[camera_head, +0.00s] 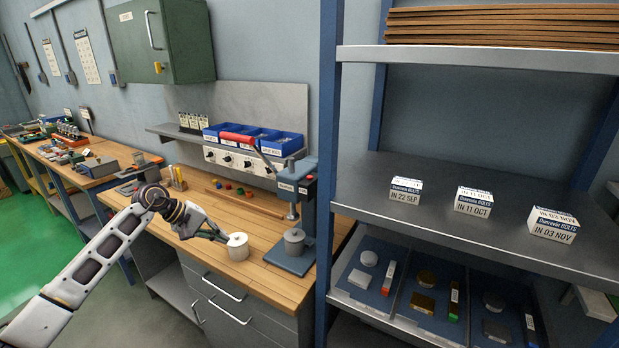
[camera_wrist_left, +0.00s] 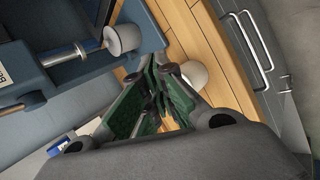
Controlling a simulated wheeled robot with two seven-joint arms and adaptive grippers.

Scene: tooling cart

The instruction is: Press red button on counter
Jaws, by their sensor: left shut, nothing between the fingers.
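Small coloured pieces (camera_head: 222,188), some red, lie farther back on the counter. My left gripper (camera_head: 226,239) is shut and empty, beside a pale cylinder (camera_head: 237,247) left of the press. In the left wrist view the fingers (camera_wrist_left: 160,100) partly cover this cylinder (camera_wrist_left: 195,76); I cannot tell whether they touch it. My right gripper is out of view.
A grey cylinder (camera_head: 294,242) stands on the press base. Blue bins (camera_head: 283,144) sit on a ledge above a panel of dials (camera_head: 240,160). A blue-framed shelf (camera_head: 328,150) with bolt boxes (camera_head: 473,201) stands close to the right of the press.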

